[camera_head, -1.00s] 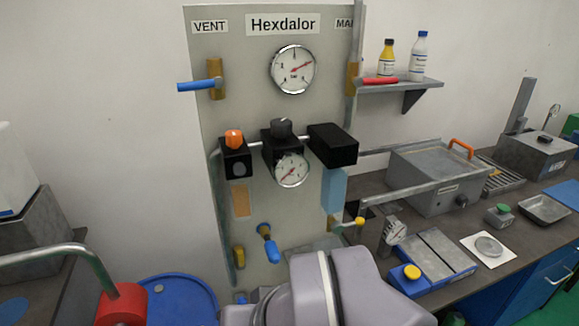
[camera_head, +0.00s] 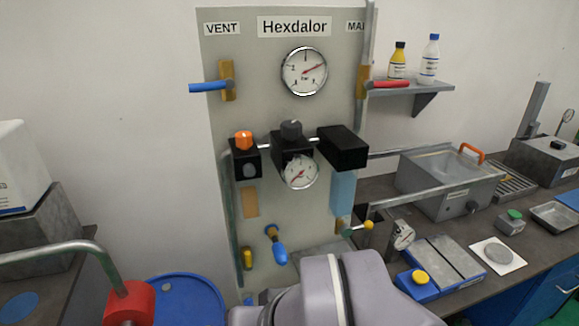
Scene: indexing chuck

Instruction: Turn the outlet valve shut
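A grey panel (camera_head: 222,130) labelled Hexdalor carries several valves; I see no label reading "outlet". A valve with a blue lever (camera_head: 209,87) is under the VENT label, its lever pointing left. A valve with a red lever (camera_head: 390,84) is at the upper right. Low on the panel a brass fitting has a blue handle (camera_head: 279,252) tilted downward. A small valve with a yellow knob (camera_head: 368,225) and green part is to its right. I cannot tell which is the outlet valve. My gripper is not visible; my arm's pale link covers the bottom middle.
Two gauges (camera_head: 304,71) (camera_head: 299,172) and black blocks with an orange knob (camera_head: 244,140) sit on the panel. A bench with a grey box (camera_head: 430,196) is right. A blue drum (camera_head: 188,296) and a red part on a pipe (camera_head: 130,301) are lower left.

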